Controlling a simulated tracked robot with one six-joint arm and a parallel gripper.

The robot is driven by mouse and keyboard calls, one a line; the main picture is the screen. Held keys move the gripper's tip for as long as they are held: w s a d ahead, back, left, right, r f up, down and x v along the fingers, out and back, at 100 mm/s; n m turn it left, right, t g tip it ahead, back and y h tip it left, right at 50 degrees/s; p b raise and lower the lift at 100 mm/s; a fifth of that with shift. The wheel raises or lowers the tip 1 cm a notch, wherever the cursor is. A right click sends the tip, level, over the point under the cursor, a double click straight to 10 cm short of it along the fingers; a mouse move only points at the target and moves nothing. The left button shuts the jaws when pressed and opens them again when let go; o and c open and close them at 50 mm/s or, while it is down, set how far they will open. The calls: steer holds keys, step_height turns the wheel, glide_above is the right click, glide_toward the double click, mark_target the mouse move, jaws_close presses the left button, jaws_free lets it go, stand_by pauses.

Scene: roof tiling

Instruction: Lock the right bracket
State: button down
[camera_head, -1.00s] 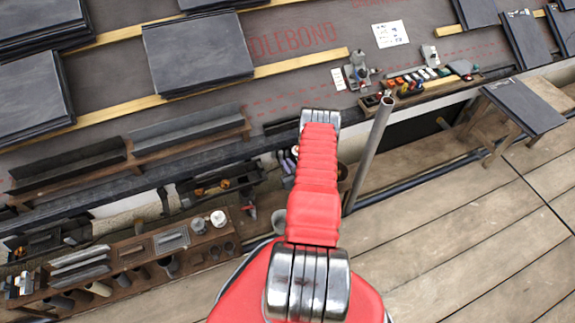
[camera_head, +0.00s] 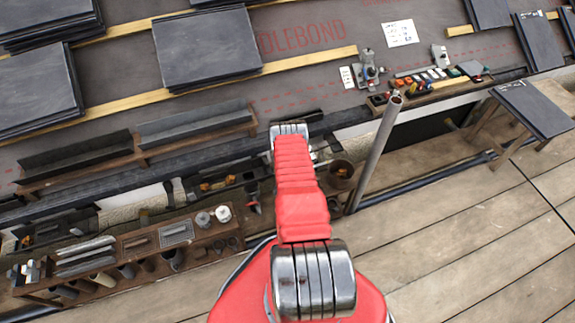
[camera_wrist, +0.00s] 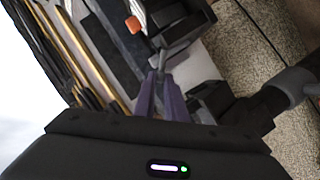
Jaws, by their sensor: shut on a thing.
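In the wrist view my gripper (camera_wrist: 158,76) has two purple fingers closed together on a small grey lever-like part (camera_wrist: 157,58). This part lies against a black bracket (camera_wrist: 180,24), and an orange piece (camera_wrist: 133,24) shows to its left. The exact contact is too small to tell. In the head view a dark bracket with an orange piece (camera_head: 207,186) sits along the gutter, left of my red arm. My fingers are hidden behind the arm there. I cannot tell whether the bracket is locked.
A wooden tool rack (camera_head: 140,245) stands at lower left. An upright grey pole (camera_head: 375,150) rises right of my arm. Slate stacks (camera_head: 205,47) lie on the roof above. A small table with a slate (camera_head: 535,107) stands at right, and the plank floor (camera_head: 450,240) is clear.

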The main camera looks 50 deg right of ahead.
steer(key=shift+w+a+f+n+t+h, duration=0.1)
steer(key=shift+w+a+f+n+h, duration=0.1)
steer(key=shift+f+n+h, duration=0.7)
steer(key=shift+w+a+f+n+t+h, duration=0.15)
steer(key=shift+f+n, duration=0.1)
steer(key=shift+n, duration=1.1)
steer(key=shift+w+a+f+n+t+h, duration=0.1)
steer(key=shift+a+f+n+h, duration=0.1)
steer(key=shift+f+n+h, duration=0.7)
steer(key=shift+r+n+y, duration=0.2)
steer(key=shift+n+y, duration=0.15)
steer(key=c, duration=1.8)
jaws_free()
steer(key=shift+s, duration=0.1)
